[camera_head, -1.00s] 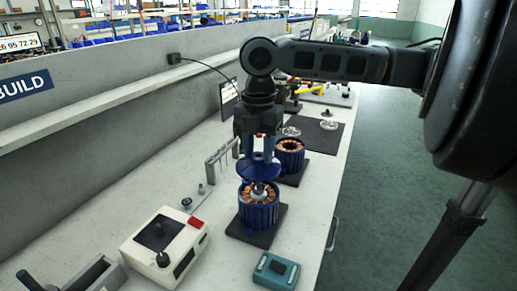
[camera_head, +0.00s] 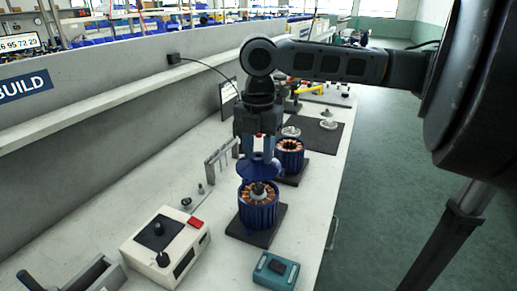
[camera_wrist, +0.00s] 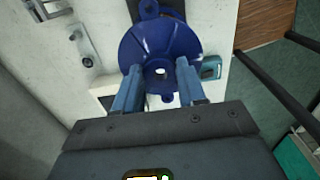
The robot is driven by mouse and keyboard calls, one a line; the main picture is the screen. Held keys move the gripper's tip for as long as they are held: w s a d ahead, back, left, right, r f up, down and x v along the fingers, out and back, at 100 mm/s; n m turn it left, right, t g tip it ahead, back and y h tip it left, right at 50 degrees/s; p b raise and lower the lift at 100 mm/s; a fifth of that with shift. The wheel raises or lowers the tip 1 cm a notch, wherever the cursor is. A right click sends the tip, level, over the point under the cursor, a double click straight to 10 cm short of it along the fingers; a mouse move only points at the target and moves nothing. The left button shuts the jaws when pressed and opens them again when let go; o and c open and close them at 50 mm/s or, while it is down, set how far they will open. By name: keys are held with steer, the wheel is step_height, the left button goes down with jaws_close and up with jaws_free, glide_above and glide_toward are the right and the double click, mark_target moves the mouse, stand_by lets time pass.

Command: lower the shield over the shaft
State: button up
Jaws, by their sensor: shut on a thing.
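The shield (camera_head: 259,170) is a dark blue, shallow round piece with a hole in its middle. My gripper (camera_head: 260,157) is shut on it and holds it above the near motor housing (camera_head: 258,215). This housing is blue, with a ring of copper windings, and the grey shaft (camera_head: 258,189) stands at its centre. The shield appears apart from the shaft, with a small gap. In the wrist view the shield (camera_wrist: 150,42) spreads beyond my fingertips (camera_wrist: 158,76), and a pale spot shows through its hole. The shield hides most of the housing there.
A second wound housing (camera_head: 289,155) stands just behind on a dark plate. A cream control box (camera_head: 165,247) is at front left, a teal box (camera_head: 276,270) at front right. A small rack (camera_head: 221,158) stands left of my gripper. The bench's right edge is close.

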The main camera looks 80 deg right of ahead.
steer(key=shift+f+b, duration=2.3)
steer(key=shift+f, duration=1.05)
steer(key=o, duration=1.1)
steer(key=shift+o, duration=0.4)
steer(key=shift+o, duration=0.9)
step_height(320, 180, up, 12)
steer(key=p, duration=0.9)
steer(key=shift+p, duration=0.35)
